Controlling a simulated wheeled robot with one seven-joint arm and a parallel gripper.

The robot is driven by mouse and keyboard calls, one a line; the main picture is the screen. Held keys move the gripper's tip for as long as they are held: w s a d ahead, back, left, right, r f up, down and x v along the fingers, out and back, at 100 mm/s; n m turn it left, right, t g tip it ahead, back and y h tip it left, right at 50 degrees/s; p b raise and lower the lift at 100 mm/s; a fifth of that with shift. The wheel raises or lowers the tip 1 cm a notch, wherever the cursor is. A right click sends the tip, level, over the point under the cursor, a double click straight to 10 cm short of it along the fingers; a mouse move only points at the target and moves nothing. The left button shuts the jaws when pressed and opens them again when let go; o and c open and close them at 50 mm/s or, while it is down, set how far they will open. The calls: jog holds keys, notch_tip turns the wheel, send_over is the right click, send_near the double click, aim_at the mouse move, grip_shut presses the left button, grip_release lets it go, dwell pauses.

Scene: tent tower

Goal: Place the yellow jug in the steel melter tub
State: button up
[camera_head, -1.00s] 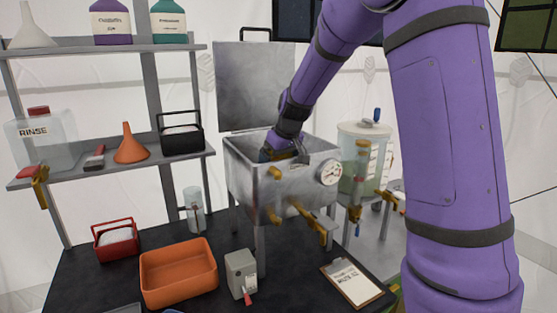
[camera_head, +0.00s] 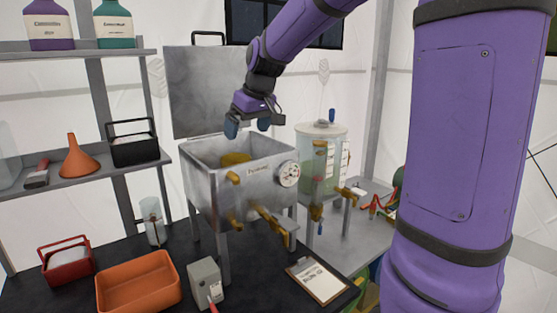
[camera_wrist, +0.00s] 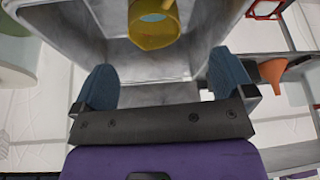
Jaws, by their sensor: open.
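My gripper (camera_head: 248,128) is above the tub, apart from the jug. In the wrist view my gripper (camera_wrist: 164,86) has its two blue fingers spread wide, with nothing between them.
The tub's raised lid (camera_head: 205,95) stands behind. A dial gauge (camera_head: 288,174) and brass taps (camera_head: 268,222) stick out in front. A clear tank (camera_head: 322,165) stands to the right. An orange tray (camera_head: 138,284), grey box (camera_head: 205,283) and clipboard (camera_head: 317,280) are on the black bench.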

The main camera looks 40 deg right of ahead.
jog(key=s+a+f+m, duration=0.1)
jog(key=s+a, duration=0.2)
jog(key=s, duration=1.1)
jog(key=s+a+f+m+h, duration=0.1)
jog(key=s+a, duration=0.2)
jog(key=s, duration=1.2)
jog(key=shift+a+t, duration=0.15)
jog(key=shift+t, duration=0.25)
jog(key=shift+c, duration=0.2)
